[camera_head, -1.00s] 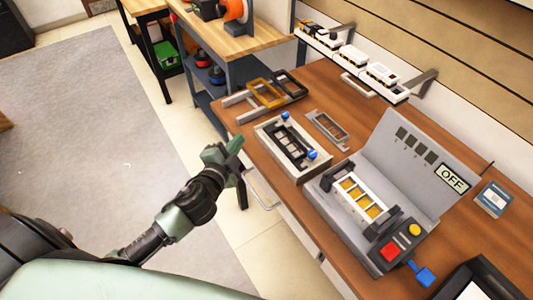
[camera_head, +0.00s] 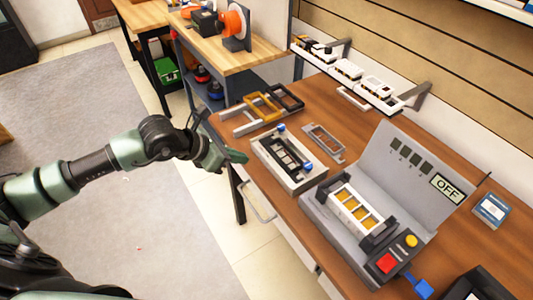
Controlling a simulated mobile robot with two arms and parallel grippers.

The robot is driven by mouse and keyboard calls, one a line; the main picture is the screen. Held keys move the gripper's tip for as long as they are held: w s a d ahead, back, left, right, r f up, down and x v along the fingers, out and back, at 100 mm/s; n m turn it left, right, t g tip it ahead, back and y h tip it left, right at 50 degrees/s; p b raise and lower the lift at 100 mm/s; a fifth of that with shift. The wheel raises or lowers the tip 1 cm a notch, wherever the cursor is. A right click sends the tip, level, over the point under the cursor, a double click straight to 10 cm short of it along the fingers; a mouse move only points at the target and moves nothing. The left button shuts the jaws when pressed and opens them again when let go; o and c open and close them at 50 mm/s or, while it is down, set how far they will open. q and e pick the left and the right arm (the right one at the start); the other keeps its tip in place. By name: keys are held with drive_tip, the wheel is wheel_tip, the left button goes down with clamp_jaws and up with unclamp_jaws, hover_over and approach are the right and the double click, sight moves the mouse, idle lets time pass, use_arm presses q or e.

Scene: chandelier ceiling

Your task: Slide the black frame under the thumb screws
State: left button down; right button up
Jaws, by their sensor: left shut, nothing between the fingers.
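A black frame (camera_head: 281,154) with several windows lies on a light grey fixture (camera_head: 303,187) on the wooden workbench. One blue thumb screw (camera_head: 281,128) is at the fixture's far end and another blue thumb screw (camera_head: 308,167) is at its near right end. The frame lies between them; I cannot tell whether its ends are under the screw heads. My left gripper (camera_head: 243,157) is shut and empty, just left of the fixture by the bench edge. A small gap seems to show between them. My right gripper is not in view.
A grey machine (camera_head: 409,165) with an OFF display, red and yellow buttons stands to the right. An empty grey frame (camera_head: 324,142) lies behind the fixture. A rack with a yellow frame (camera_head: 262,107) and a dark frame (camera_head: 289,97) is at the bench's far end.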

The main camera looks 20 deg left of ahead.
sight(277, 150)
use_arm(q)
drive_tip(key=p+x, duration=0.1)
drive_tip(key=x, duration=0.4)
drive_tip(key=shift+w+d+f, duration=0.2)
drive_tip(key=shift+w+d, duration=0.05)
drive_tip(key=shift+w, duration=0.05)
drive_tip(key=shift+w+d+f+p, duration=0.2)
drive_tip(key=shift+w+d+p, duration=0.2)
drive_tip(key=shift+w+d, duration=0.4)
drive_tip(key=shift+w+d+f+p, duration=0.2)
drive_tip(key=shift+w+d+p, duration=0.25)
drive_tip(key=shift+w, duration=0.5)
drive_tip(key=shift+d, duration=0.1)
drive_tip(key=w+d+b, duration=0.2)
drive_tip(key=w, duration=0.1)
drive_tip(key=shift+d+f, duration=0.1)
drive_tip(key=shift+d, duration=0.1)
drive_tip(key=shift+a, duration=0.15)
